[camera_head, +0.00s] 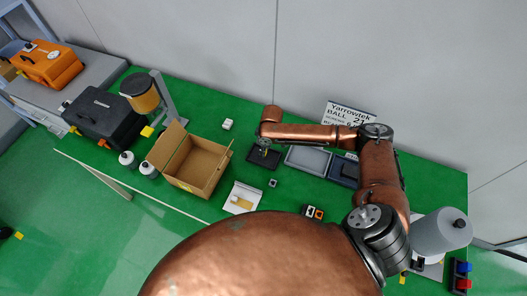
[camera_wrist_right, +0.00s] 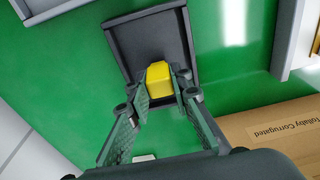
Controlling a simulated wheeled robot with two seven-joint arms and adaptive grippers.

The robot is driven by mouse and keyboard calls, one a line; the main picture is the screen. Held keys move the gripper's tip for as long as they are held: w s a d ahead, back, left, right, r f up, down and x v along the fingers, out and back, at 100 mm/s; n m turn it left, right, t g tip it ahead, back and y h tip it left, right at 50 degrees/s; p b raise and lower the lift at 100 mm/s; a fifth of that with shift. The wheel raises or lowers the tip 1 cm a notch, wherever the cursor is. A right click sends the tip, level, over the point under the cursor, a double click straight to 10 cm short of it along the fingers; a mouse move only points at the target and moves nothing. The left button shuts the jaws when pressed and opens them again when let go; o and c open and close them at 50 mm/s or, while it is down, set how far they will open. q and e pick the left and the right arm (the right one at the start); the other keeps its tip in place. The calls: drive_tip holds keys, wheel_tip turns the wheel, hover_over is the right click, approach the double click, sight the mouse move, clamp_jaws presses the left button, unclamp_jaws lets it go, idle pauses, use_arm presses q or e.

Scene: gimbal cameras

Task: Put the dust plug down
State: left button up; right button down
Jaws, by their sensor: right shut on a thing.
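The dust plug shows as a yellow block (camera_wrist_right: 158,74) between the fingers of my right gripper (camera_wrist_right: 160,86) in the right wrist view. The gripper is shut on it. Behind the plug lies a small dark tray (camera_wrist_right: 137,40). Whether the plug touches the tray floor I cannot tell. In the head view my right gripper (camera_head: 264,146) points down over the same dark tray (camera_head: 268,164), and the plug is too small to make out there. My left gripper is not in view.
An open cardboard box (camera_head: 200,165) stands left of the dark tray on the green table. A grey tray (camera_head: 308,159) and a dark blue box (camera_head: 344,171) are to the right. A white card (camera_head: 242,197) and a small dark piece (camera_head: 272,183) lie in front.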

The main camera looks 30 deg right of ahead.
drive_tip(key=shift+f, duration=0.25)
drive_tip(key=c, duration=1.7)
unclamp_jaws()
drive_tip(key=shift+f, duration=0.15)
drive_tip(key=shift+c, duration=0.2)
wheel_tip(320, 180, up, 12)
drive_tip(key=s, duration=0.1)
drive_tip(key=shift+d, duration=0.45)
